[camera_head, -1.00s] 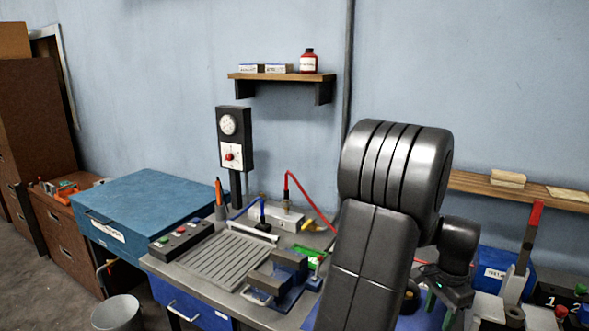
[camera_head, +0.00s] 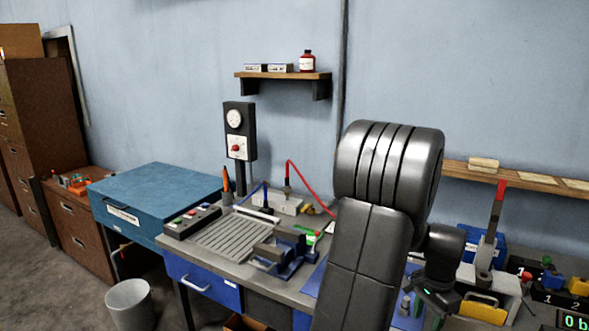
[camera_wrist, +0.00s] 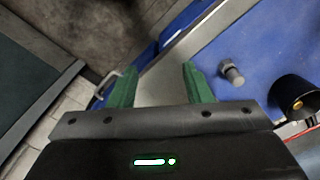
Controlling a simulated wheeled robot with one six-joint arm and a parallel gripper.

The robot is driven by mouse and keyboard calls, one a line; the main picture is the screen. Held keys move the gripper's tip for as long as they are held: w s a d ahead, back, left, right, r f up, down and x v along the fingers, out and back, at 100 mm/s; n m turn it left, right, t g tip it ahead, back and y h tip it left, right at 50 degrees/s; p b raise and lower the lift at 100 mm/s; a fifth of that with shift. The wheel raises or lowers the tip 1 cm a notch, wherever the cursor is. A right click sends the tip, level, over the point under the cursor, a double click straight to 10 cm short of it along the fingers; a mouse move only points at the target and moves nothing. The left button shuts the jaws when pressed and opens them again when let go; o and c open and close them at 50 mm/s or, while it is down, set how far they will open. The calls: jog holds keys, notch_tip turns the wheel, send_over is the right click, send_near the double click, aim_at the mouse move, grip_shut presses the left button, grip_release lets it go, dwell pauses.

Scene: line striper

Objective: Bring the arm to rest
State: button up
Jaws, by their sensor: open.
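My gripper shows in the wrist view (camera_wrist: 155,85), its two green fingers spread apart with nothing between them. It hangs over the bench's front edge, beside a blue mat (camera_wrist: 265,45). A grey bolt-like piece (camera_wrist: 232,73) stands on the mat to the right of the fingers, apart from them. In the head view my arm is folded upright in front of the bench (camera_head: 220,267) and hides part of it; the fingers cannot be made out clearly there.
A vise (camera_head: 283,252), a grooved plate (camera_head: 232,238) and a button box (camera_head: 192,220) sit on the bench. A black round holder (camera_wrist: 292,97) is right of the fingers. A lever press (camera_head: 490,235) stands at right. A bin (camera_head: 130,303) is on the floor, which is open at left.

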jog(key=shift+n, duration=0.8)
jog(key=a+f, duration=0.1)
jog(key=w+a+f, duration=0.1)
jog(key=a+f, duration=0.1)
jog(key=shift+a+f, duration=0.25)
